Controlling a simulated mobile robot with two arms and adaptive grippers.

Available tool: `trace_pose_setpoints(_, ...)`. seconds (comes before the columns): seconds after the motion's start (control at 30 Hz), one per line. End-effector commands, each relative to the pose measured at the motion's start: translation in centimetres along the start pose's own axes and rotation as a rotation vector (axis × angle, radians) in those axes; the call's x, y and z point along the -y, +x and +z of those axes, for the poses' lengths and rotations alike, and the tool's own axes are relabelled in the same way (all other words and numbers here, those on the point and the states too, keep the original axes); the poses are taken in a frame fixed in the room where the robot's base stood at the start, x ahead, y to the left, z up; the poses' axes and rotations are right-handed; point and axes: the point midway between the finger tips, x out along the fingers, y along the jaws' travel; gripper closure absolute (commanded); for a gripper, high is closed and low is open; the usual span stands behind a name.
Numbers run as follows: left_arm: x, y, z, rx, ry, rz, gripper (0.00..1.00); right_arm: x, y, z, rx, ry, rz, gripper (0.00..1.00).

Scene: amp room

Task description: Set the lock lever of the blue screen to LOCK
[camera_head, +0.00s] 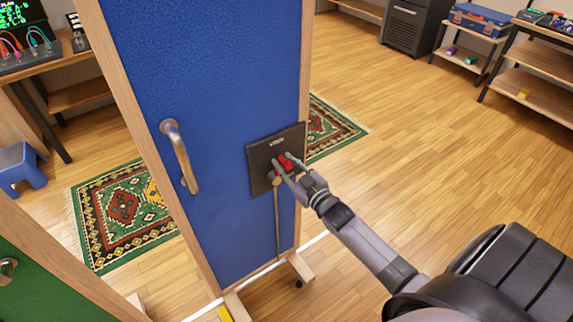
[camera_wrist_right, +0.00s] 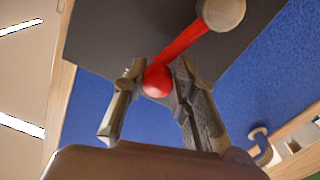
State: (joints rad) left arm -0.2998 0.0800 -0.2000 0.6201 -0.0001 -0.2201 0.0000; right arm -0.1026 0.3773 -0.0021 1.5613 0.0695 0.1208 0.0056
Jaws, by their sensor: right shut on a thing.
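The blue screen (camera_head: 215,75) stands upright in a wooden frame in the head view. A dark plate (camera_head: 262,155) is fixed to its right side, with small lettering at the top that I cannot read. The red lock lever (camera_head: 286,161) is on this plate. In the right wrist view the lever (camera_wrist_right: 188,42) runs from a round pivot (camera_wrist_right: 222,12) to a red ball knob (camera_wrist_right: 158,80). My right gripper (camera_head: 282,167) is at the lever, with its fingers (camera_wrist_right: 157,75) on both sides of the knob. My left gripper is not in view.
A metal handle (camera_head: 180,157) is on the screen's left side. The screen's wooden foot (camera_head: 300,266) stands on the floor. A green panel (camera_head: 40,275) is at lower left. Patterned rug (camera_head: 125,205) lies behind; the floor to the right is open.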

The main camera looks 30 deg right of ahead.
Motion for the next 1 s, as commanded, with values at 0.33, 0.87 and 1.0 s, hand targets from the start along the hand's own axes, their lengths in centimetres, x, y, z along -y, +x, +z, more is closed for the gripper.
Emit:
trace_pose_setpoints(0.33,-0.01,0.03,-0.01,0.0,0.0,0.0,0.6,-0.14,-0.08,0.43,0.01,0.0,0.001,1.0)
trace_pose_setpoints(0.87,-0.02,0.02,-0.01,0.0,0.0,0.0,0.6,-0.34,-0.13,0.79,0.014,0.037,0.001,1.0)
trace_pose_setpoints(1.0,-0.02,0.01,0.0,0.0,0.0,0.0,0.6,-0.53,-0.15,1.0,0.015,0.067,0.001,1.0)
